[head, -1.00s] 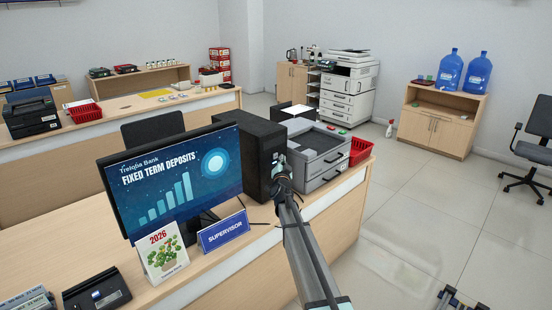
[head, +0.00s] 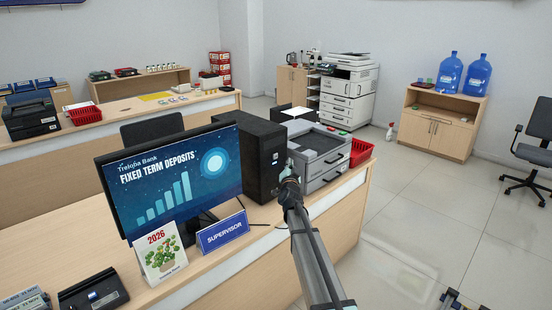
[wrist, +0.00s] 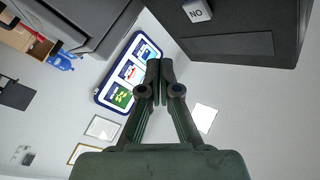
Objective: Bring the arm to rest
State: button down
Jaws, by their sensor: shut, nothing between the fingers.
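My gripper (wrist: 160,80) shows in the wrist view with its two dark fingers together and nothing between them. In the head view my arm reaches up from the bottom edge to the right front of the black computer tower (head: 252,155). The fingers cannot be made out there. I cannot tell whether the fingers touch anything.
The floor to the right (head: 420,210) is mostly clear.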

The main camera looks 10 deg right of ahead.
jog(key=s+a+f+n+g+y, duration=0.25)
jog(key=s+f+n+g, duration=0.2)
jog(key=s+f, duration=0.75)
jog(key=s+a+f+n+g+y, duration=0.25)
jog(key=s+f+g, duration=0.35)
jog(key=s+f, duration=0.65)
jog(key=s+d+f+n+g+h, duration=0.1)
jog(key=s+f+g, duration=0.2)
jog(key=s, duration=0.7)
jog(key=s+d+f+g, duration=0.2)
jog(key=s+f+g, duration=0.15)
jog(key=s, duration=0.65)
jog(key=s+d+f+n+g+h, duration=0.1)
jog(key=s+f+g, duration=0.15)
jog(key=s, duration=0.75)
jog(key=s+f+g, duration=0.3)
jog(key=s+f, duration=0.6)
jog(key=s, duration=0.5)
jog(key=s+f+g, duration=0.3)
jog(key=s+f, duration=0.7)
jog(key=s, duration=0.5)
jog(key=shift+f+g, duration=0.15)
jog(key=shift+g, duration=0.2)
jog(key=shift+d, duration=0.1)
